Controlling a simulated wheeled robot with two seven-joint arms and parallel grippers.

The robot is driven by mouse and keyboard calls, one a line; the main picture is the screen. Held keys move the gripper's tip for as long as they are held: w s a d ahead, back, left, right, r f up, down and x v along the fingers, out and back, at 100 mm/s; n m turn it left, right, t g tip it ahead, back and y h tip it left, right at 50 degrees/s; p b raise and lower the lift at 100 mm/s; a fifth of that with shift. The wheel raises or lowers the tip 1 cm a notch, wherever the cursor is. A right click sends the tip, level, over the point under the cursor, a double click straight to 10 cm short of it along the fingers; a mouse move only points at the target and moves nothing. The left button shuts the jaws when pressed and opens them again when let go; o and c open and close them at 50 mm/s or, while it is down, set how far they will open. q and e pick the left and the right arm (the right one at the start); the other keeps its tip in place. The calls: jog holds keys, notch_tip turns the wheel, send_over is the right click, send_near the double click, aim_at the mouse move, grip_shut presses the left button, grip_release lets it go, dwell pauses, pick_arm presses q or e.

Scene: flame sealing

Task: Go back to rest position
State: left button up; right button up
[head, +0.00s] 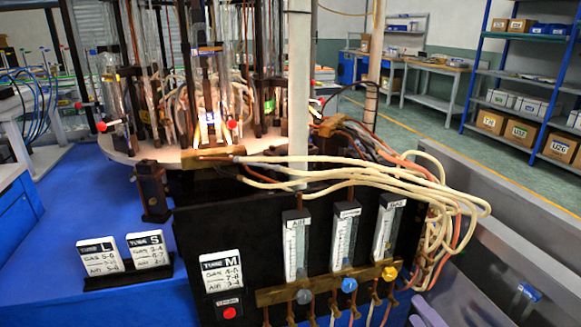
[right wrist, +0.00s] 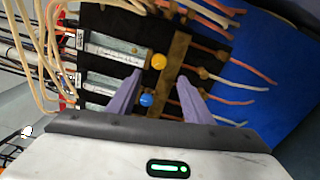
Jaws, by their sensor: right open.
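My right gripper (right wrist: 158,76) shows in the right wrist view with its two purple fingers spread and nothing held between them. It faces the black flowmeter panel (head: 262,235). The blue knob (right wrist: 146,100) appears between the fingers and the yellow knob (right wrist: 159,62) just beyond the tips; I cannot tell the gap in depth. In the head view, the grey knob (head: 304,296), blue knob (head: 349,285) and yellow knob (head: 389,273) sit below three flowmeter tubes. My left gripper is not in view.
A round platform (head: 150,153) with glass tubes stands behind the panel. Cream and orange hoses (head: 400,172) loop over the panel's right side. Label cards L and S (head: 100,256) stand on the blue table (head: 60,215). Shelves (head: 525,75) are far back right.

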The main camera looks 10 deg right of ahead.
jog(key=s+a+f+m+g+p, duration=0.1)
jog(key=s+a+f+m+g, duration=0.3)
jog(key=s+a+f+m, duration=0.3)
jog(key=s+a+f+m+g+y, duration=0.1)
jog(key=s+a+f+m+g, duration=0.4)
jog(key=s+a+f+m, duration=0.3)
jog(key=s+a+m, duration=0.1)
jog(key=a+m, duration=0.2)
jog(key=a, duration=0.2)
jog(key=shift+a+m+p, duration=0.3)
jog(key=shift+a+p, duration=0.05)
jog(key=shift+r, duration=0.1)
dwell(0.6)
